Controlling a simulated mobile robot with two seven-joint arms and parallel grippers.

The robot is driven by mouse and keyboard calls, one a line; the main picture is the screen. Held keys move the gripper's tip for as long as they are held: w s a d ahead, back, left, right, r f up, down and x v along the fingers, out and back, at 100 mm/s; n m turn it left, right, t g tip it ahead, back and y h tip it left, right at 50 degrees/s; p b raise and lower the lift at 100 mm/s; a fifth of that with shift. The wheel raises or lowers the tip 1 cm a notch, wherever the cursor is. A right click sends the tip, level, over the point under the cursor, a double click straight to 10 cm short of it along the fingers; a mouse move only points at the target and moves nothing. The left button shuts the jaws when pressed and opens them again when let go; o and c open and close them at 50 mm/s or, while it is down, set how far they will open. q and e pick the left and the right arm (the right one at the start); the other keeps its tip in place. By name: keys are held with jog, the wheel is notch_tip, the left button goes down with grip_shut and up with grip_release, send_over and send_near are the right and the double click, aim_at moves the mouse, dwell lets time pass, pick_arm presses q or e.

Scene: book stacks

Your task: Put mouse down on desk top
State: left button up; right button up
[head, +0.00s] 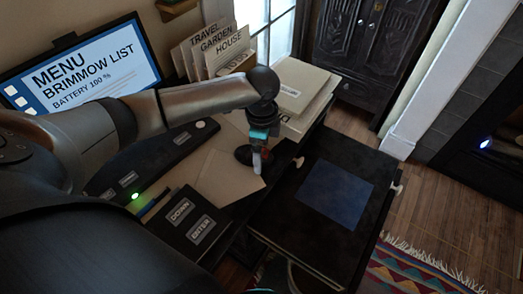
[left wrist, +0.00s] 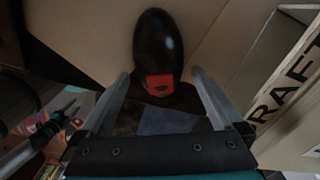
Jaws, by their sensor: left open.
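The mouse (left wrist: 158,42) is a black oval with a red patch at its near end. In the left wrist view it lies just beyond and between my left fingertips (left wrist: 158,75). In the head view, the dark mouse (head: 244,155) shows beside my left gripper (head: 259,158), on the desk top near tan sheets. My left gripper is open, pointing down, with a gap between its fingers and no hold on the mouse visible. The dark desk top (head: 216,232) is partly hidden by my left arm.
A screen (head: 85,68) stands at the back left. Upright folders (head: 213,50) and stacked books (head: 300,88) are behind my gripper. A keypad panel (head: 190,222) lies in front. A dark surface with a blue rectangle (head: 335,193) is clear at right.

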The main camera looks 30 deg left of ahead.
pick_arm(q)
notch_tip(320, 180, up, 12)
jog(key=p, duration=0.3)
pick_arm(e)
jog(key=r, duration=0.1)
jog(key=s+r, duration=0.1)
jog(key=a+r, duration=0.1)
jog(key=shift+s+r, duration=0.25)
jog(key=shift+r, duration=0.05)
pick_arm(q)
jog(key=shift+f, duration=0.15)
pick_arm(e)
jog(key=shift+w+d, duration=0.1)
jog(key=shift+d, duration=0.05)
